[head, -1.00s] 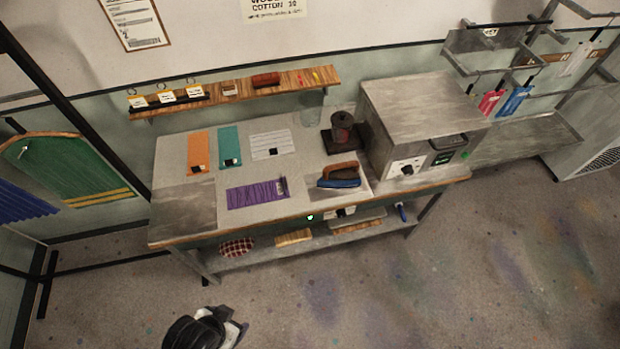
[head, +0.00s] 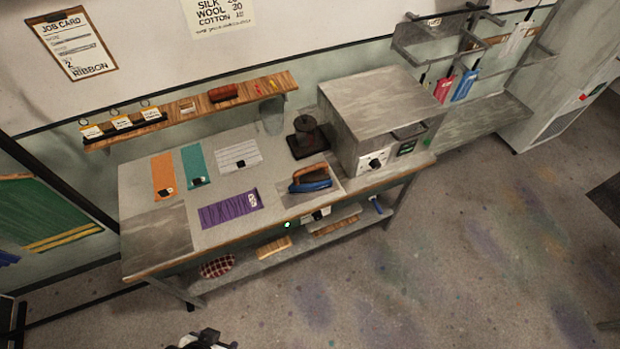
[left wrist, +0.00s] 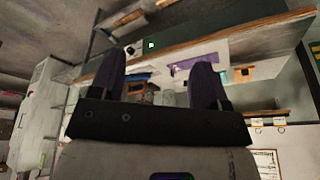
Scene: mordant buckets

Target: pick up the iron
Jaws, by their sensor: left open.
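The iron (head: 312,178), with a brown handle and blue body, rests on a pale pad at the front right of the worktable (head: 155,235). In the left wrist view the blue patch of the iron (left wrist: 138,77) shows between my fingers, small and partly hidden. My left gripper (left wrist: 157,75) is open with nothing between its two dark fingers, well short of the table. In the head view only a piece of my arm shows at the bottom edge, in front of the table. My right gripper is not in view.
A purple ribbon (head: 228,209) lies left of the iron. A dark pot-like object (head: 306,135) stands behind it, and a grey metal box (head: 375,105) with a dial stands to its right. A wooden shelf (head: 190,108) runs along the wall. The floor in front is clear.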

